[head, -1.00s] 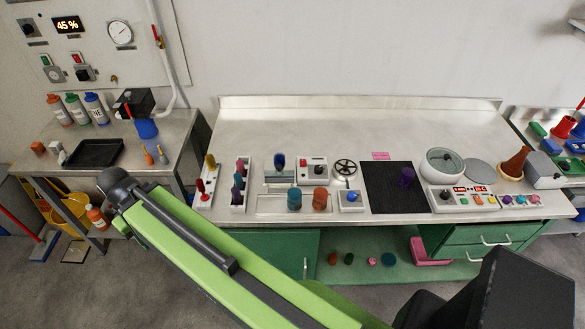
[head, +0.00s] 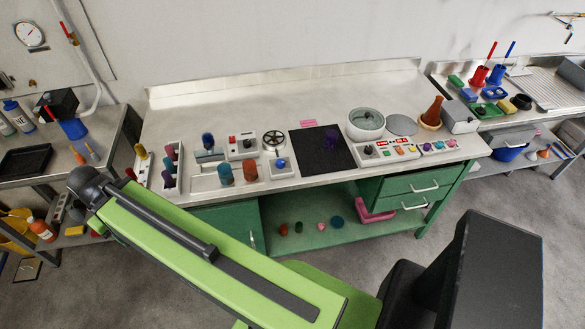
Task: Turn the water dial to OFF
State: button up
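No dial can be read as the water dial, and no OFF mark is legible at this size. Candidate controls in the head view are a small white box with a blue knob (head: 280,163), a black handwheel (head: 274,138) and a white control panel with a dark knob (head: 368,150), all on the steel bench (head: 240,97). A dark wall knob (head: 5,80) shows at the left edge. My green arm crosses the lower left of the view. My gripper is not in view.
A round gauge (head: 30,34) and a pipe (head: 84,60) are on the left wall. A black tray (head: 25,160) lies on the left table. A sink counter (head: 545,88) stands at right. Green drawers (head: 410,190) are under the bench.

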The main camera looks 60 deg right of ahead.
aim_at(280, 163)
jog(key=z, duration=0.45)
jog(key=k, duration=0.1)
jog(key=z, duration=2.85)
jog(key=k, duration=0.95)
jog(key=u, duration=1.15)
jog(key=i, duration=1)
jog(key=z, duration=0.1)
jog(key=k, duration=0.5)
jog(key=u, duration=0.05)
